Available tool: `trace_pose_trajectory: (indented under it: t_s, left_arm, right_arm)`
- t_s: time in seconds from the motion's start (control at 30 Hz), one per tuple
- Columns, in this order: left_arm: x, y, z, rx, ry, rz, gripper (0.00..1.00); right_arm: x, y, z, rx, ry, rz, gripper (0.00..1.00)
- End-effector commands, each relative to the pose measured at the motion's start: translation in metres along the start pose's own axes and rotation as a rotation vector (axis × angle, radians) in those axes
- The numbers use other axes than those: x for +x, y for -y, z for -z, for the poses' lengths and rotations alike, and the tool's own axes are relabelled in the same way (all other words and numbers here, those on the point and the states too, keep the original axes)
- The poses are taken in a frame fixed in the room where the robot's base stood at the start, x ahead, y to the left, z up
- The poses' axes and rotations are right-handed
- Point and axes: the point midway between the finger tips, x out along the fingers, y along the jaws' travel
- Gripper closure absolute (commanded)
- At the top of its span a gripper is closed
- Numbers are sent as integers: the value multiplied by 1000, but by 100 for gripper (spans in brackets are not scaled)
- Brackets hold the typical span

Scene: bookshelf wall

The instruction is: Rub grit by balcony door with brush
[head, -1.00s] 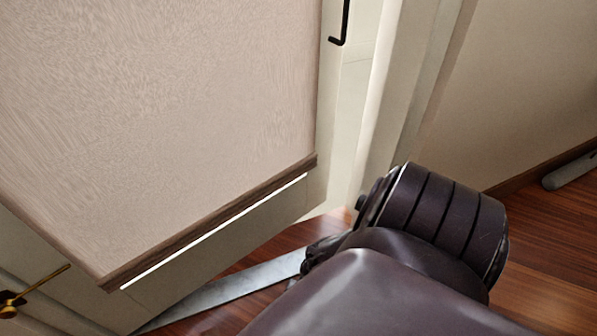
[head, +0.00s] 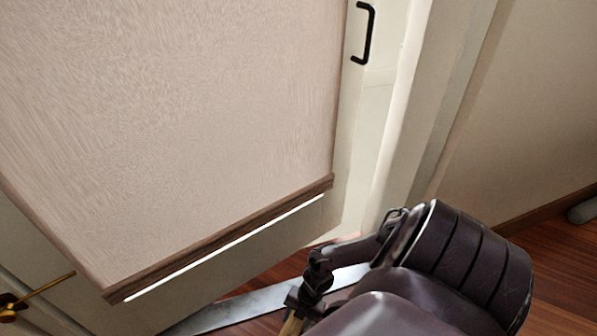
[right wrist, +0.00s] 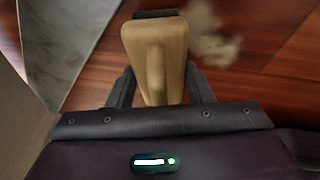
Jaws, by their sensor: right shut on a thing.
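The brush (right wrist: 152,45), with a pale wooden body, sits between the two dark fingers of my right gripper (right wrist: 160,82) in the right wrist view. The gripper is shut on it. In the head view my right gripper (head: 302,302) is at the bottom, partly behind my own arm, with a bit of the wooden brush (head: 291,325) showing. A pale smudge of grit (right wrist: 213,38) lies on the wood floor just right of the brush. The balcony door (head: 350,130) stands upright beyond the arm. My left gripper is out of view.
A blind (head: 170,120) covers most of the door, and a black handle (head: 367,35) is on its right. A grey stone threshold (head: 250,305) runs along the door's foot. A brass fitting (head: 40,288) is at lower left. Wood floor (head: 555,265) lies open at right.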

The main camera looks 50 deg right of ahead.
Motion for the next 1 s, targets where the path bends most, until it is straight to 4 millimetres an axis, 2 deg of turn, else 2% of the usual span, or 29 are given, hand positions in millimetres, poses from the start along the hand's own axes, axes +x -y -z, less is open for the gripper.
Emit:
trace_pose_trajectory:
  t_s: [0.1,0.27,0.63,0.83,1.0]
  left_arm:
    - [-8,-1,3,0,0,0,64]
    - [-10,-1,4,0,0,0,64]
    - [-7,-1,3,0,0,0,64]
    - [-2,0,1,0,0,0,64]
    - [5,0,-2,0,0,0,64]
  right_arm:
    - [0,-8,-8,0,-1,-1,90]
    - [-4,-14,-13,0,0,-3,90]
    - [-17,-3,-29,1,12,-8,90]
    - [-17,2,-25,1,14,-8,90]
    - [-13,14,-12,1,10,-4,90]
